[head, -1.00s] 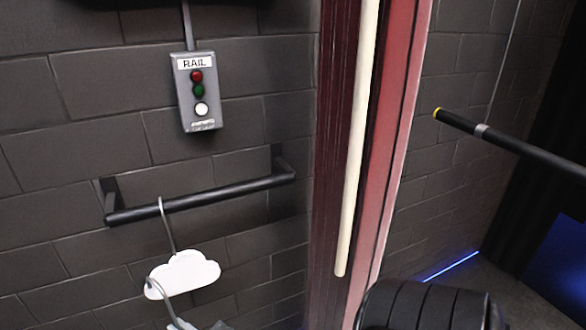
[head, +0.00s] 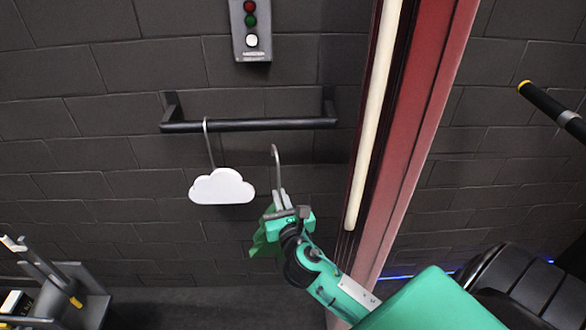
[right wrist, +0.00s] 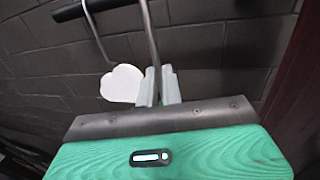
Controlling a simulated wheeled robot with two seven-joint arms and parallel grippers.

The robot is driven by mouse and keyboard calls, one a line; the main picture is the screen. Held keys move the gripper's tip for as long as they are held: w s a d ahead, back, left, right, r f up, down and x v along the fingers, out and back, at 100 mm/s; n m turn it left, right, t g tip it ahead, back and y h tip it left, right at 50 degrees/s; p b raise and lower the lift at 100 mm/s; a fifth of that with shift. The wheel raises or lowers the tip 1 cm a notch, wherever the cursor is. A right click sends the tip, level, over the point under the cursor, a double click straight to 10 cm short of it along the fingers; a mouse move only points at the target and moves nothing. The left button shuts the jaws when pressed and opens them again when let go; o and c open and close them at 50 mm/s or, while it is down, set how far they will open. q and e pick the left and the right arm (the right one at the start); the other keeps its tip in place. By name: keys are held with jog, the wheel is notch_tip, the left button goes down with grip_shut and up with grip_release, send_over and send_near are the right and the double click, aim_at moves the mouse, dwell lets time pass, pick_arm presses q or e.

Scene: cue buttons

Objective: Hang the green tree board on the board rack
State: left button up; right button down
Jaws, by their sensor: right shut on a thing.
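The board rack is a black wall rail (head: 260,125) with a white cloud board (head: 222,187) hung by its hook on the left part. My right gripper (head: 283,208) is shut on the green tree board (head: 262,243), near the foot of its grey hook (head: 276,165). The gripper mostly hides the board. The hook's curved top shows just below the rail, right of the cloud, seemingly apart from it. In the right wrist view the hook's stem (right wrist: 151,40) rises from between the finger pads (right wrist: 158,88); its top is out of frame. My left gripper is not in view.
A grey button box (head: 250,30) is above the rail. A red post (head: 420,150) with a cream pole (head: 374,120) stands to the right. A black bar (head: 550,108) juts in at far right. A grey stand (head: 80,295) is low at left.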

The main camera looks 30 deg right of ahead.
jog(key=w+d+m+g+h+b, duration=0.1)
jog(key=w+d+m+h+b, duration=0.1)
jog(key=w+d, duration=0.9)
jog(key=shift+w+f+m+g+h+b, duration=0.3)
jog(key=shift+w+f+g+h+b, duration=0.1)
jog(key=shift+w+h+b, duration=0.35)
dwell(0.9)
jog(key=shift+s, duration=0.1)
